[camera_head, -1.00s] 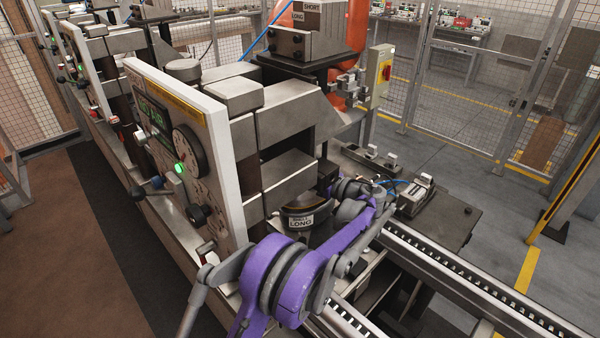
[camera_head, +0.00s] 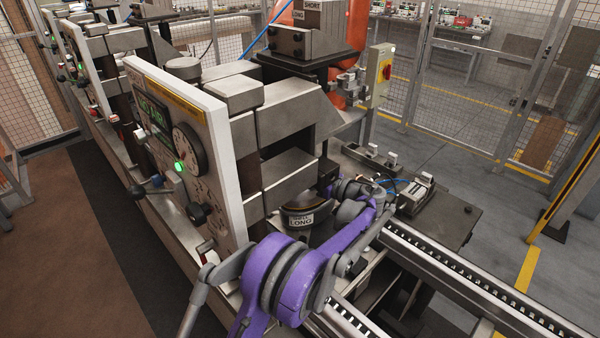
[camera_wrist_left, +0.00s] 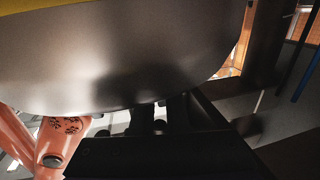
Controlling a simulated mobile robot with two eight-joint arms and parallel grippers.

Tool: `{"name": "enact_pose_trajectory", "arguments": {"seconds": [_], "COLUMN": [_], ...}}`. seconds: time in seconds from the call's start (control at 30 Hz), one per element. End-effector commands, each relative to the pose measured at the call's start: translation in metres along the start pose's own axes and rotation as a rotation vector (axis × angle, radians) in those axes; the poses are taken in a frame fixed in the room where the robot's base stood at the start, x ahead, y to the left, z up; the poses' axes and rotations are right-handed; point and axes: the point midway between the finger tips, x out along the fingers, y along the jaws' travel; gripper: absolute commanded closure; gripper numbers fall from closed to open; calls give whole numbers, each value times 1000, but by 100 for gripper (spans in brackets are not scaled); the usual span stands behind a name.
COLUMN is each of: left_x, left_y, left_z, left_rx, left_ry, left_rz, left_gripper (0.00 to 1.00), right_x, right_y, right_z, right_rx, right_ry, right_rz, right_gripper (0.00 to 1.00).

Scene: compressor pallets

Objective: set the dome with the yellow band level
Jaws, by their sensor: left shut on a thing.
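The dome (camera_head: 318,214) shows in the head view as a dark rounded piece with a thin yellowish band and a white label reading LONG. It is in the press opening, partly behind my purple left arm. In the left wrist view the dome (camera_wrist_left: 110,60) is a big smooth grey curved surface across the top, with the yellow band at the upper left corner. My left gripper (camera_wrist_left: 163,108) is shut on the dome at its lower edge; its fingers are dark and partly hidden. I cannot tell from these views whether the dome is level. My right gripper is not in view.
The press frame (camera_head: 285,115) and its white gauge panel (camera_head: 180,150) stand close on the left. A roller conveyor (camera_head: 470,290) runs on the right. A dark side table (camera_head: 445,215) holds small fixtures. An orange robot arm (camera_head: 355,40) and mesh fencing are behind.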

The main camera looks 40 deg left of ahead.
Motion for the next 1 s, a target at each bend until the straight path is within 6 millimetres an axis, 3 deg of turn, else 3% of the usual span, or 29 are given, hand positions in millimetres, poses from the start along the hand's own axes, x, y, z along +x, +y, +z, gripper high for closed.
{"name": "enact_pose_trajectory", "arguments": {"seconds": [0.87, 0.9, 1.0], "left_x": [0, 0, 0], "left_y": [0, 0, 0], "left_z": [8, 8, 8], "left_rx": [-1, -1, -1], "left_ry": [3, 3, 2], "left_rz": [0, 0, 0], "left_gripper": [100, 81, 63], "right_x": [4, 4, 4], "right_y": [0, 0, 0], "right_z": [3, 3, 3], "right_rx": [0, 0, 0], "right_ry": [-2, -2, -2], "right_rz": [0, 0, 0], "right_gripper": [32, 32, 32]}}
